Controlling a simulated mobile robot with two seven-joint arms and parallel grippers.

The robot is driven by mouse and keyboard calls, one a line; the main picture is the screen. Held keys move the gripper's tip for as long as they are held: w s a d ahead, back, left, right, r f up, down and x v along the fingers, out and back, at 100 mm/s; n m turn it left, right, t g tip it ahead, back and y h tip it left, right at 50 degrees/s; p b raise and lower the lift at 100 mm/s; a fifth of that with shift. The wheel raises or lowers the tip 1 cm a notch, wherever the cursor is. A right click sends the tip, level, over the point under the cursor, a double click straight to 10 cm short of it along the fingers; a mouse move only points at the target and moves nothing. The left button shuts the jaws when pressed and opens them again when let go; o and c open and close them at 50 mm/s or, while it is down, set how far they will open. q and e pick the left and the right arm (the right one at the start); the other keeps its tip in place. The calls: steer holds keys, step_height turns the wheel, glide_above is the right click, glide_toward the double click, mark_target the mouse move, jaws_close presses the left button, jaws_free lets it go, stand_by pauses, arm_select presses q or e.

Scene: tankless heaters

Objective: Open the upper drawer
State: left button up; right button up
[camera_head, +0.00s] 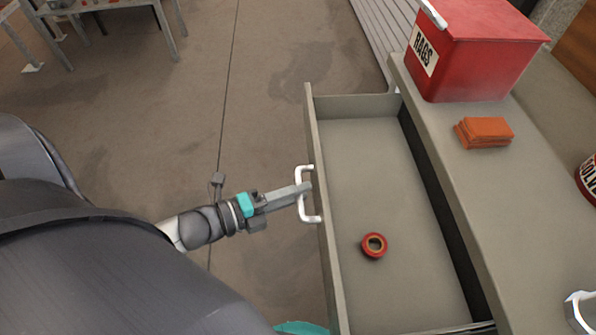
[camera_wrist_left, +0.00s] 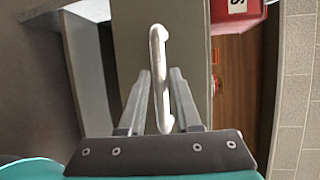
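The upper drawer (camera_head: 350,140) of the grey workbench is pulled well out in the head view, and its inside shows. Its white bar handle (camera_head: 303,194) is on the drawer's front, facing my left arm. My left gripper (camera_head: 306,187) reaches this handle from the left. In the left wrist view the handle (camera_wrist_left: 157,75) runs between the two fingers (camera_wrist_left: 160,74), which close in narrowly on either side of it.
On the benchtop (camera_head: 450,170) are a red RAGS box (camera_head: 480,55), folded orange cloths (camera_head: 484,132) and a red can (camera_head: 588,180). Open floor (camera_head: 270,100) lies left of the drawer. A table (camera_head: 100,5) stands far left.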

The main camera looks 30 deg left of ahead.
arm_select(q)
steer(key=p+v, duration=0.1)
steer(key=v, duration=0.6)
arm_select(e)
steer(key=shift+s+a+r+g, duration=0.15)
steer(key=shift+s+a+r, duration=0.15)
steer(key=shift+s, duration=0.25)
steer(key=shift+s+a+r+g, duration=0.2)
steer(key=shift+s+r, duration=0.1)
steer(key=shift+s, duration=0.25)
